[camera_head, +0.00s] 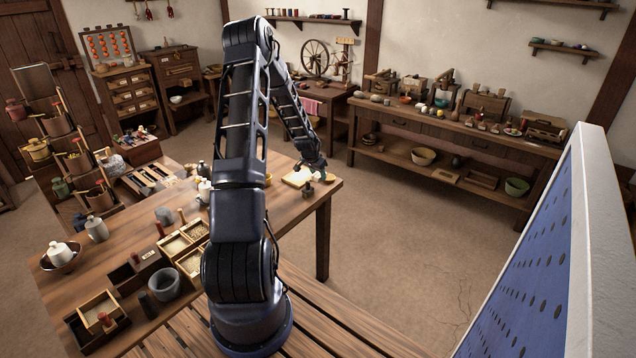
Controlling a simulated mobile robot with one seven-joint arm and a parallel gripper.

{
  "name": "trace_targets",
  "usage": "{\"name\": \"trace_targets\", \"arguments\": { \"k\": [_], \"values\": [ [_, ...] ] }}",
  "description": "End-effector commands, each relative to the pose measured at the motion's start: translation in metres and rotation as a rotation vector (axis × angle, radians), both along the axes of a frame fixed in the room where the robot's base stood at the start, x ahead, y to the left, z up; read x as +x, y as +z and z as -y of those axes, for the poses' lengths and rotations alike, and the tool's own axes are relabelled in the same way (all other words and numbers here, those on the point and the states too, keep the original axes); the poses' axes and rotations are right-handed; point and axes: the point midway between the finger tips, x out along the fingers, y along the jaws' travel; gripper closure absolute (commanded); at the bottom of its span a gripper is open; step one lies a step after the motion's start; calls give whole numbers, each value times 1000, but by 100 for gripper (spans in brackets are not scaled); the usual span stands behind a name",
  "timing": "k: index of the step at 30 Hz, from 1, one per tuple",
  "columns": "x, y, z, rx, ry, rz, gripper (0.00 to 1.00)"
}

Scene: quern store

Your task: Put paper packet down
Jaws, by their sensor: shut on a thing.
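My arm reaches over the far right corner of the wooden table (283,216), with my gripper (314,167) low above the tabletop. The gripper is small in this view and its fingers are hard to make out. It is shut on what seems to be the paper packet. A pale, flat shape (297,177) shows just below and left of the gripper; I cannot tell whether it is the packet or something lying on the table. Whether the packet touches the table is also unclear.
Divided wooden trays (180,245), a grey mortar (164,285) and a bowl (61,258) fill the table's left side. A long shelf bench (455,135) stands behind, across clear floor.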

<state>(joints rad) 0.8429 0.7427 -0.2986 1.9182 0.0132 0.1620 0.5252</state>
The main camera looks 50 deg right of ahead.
Motion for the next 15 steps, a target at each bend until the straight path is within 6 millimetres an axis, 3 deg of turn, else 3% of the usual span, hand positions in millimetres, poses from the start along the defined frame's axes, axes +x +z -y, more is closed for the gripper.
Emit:
{"name": "trace_targets", "arguments": {
  "k": [15],
  "values": [
    [0,-44,0,1,0,0,79]
  ]
}}
